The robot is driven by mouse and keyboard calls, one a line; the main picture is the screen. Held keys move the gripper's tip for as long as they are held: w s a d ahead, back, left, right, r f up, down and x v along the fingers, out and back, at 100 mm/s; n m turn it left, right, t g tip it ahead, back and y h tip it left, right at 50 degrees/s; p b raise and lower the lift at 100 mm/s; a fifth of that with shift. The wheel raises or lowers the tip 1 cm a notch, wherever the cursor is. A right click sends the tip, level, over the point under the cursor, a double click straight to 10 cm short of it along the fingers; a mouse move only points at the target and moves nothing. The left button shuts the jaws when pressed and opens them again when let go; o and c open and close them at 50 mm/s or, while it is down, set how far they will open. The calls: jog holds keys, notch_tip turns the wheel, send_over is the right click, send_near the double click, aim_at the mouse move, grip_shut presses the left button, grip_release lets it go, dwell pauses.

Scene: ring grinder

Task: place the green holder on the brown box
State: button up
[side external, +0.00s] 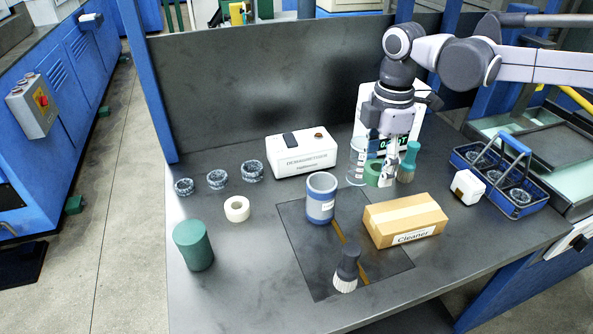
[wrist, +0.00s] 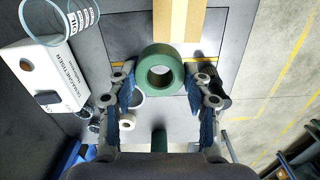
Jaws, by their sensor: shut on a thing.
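The green holder (wrist: 147,75) is a thick green ring with an open middle, held between the two fingers of my gripper (wrist: 162,86) in the wrist view. In the side external view the holder (side external: 373,173) shows at the fingertips of my gripper (side external: 382,176), behind the brown box. Whether it touches the table is hard to tell. The brown box (side external: 405,220) lies on the bench, closed, with a "Cleaner" label on its front. It also shows at the top of the wrist view (wrist: 180,30), beyond the holder.
A glass beaker (side external: 356,163) and a teal-handled brush (side external: 409,160) stand close beside my gripper. A blue-grey jar (side external: 321,200) and dark brush (side external: 346,270) stand left of the box. A white demagnetizer (side external: 300,153) is further back; a blue carrier (side external: 500,178) is right.

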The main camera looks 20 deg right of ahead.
jog(key=s+d+r, duration=0.1)
jog(key=s+d, duration=0.3)
jog(key=d, duration=0.5)
jog(key=s+d+r, duration=0.1)
jog(key=s+d, duration=0.2)
jog(key=d, duration=0.6)
send_over(407, 212)
notch_tip(407, 212, down, 7)
jog(key=shift+r, duration=0.15)
jog(key=shift+f, duration=2)
jog(key=shift+f, duration=0.1)
jog(key=o, duration=1.1)
jog(key=shift+o, duration=0.2)
